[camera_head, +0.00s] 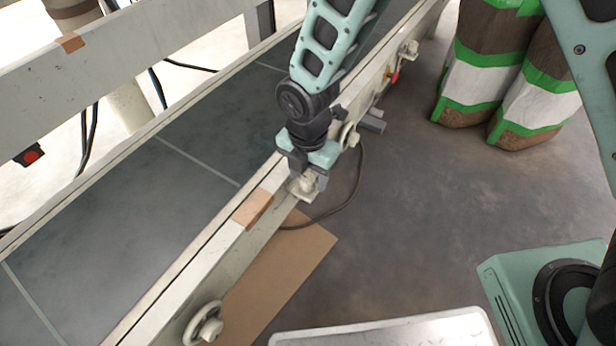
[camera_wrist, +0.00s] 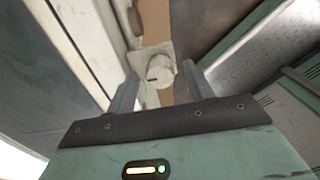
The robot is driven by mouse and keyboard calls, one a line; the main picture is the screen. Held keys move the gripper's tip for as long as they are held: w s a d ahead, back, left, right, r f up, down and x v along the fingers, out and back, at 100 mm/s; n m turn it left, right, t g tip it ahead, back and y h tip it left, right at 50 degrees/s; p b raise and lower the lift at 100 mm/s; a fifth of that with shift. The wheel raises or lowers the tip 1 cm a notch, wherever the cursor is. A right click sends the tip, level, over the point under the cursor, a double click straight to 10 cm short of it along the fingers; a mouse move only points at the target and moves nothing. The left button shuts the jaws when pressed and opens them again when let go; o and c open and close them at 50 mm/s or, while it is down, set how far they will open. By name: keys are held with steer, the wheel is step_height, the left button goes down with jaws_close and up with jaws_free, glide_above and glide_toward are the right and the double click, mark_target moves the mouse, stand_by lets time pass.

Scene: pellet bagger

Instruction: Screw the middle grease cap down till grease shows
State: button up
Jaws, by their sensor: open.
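A cream grease cap (camera_wrist: 160,68) on a square block shows in the wrist view, between my two open fingers, with a gap visible on each side. It also shows in the head view (camera_head: 302,187), on the outer side of the conveyor's rail, partly hidden by my gripper (camera_head: 308,177). My gripper (camera_wrist: 158,72) is open around or just short of the cap; I cannot tell how deep the fingers reach. The cap has a short dark mark on its face. I see no grease on it. Another cap-like fitting (camera_head: 408,50) sits farther up the rail.
The conveyor belt (camera_head: 90,240) lies left of the rail. A handwheel (camera_head: 203,325) is on the near rail, and another round fitting (camera_head: 348,136) lies just beyond my gripper. A cardboard sheet (camera_head: 285,270) and a dark cable lie on the floor. Filled bags (camera_head: 540,100) stand at upper right.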

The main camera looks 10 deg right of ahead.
steer(key=shift+f, duration=0.15)
steer(key=shift+c, duration=0.3)
steer(key=c, duration=0.9)
steer(key=shift+m+p, duration=0.4)
steer(key=shift+p, duration=0.1)
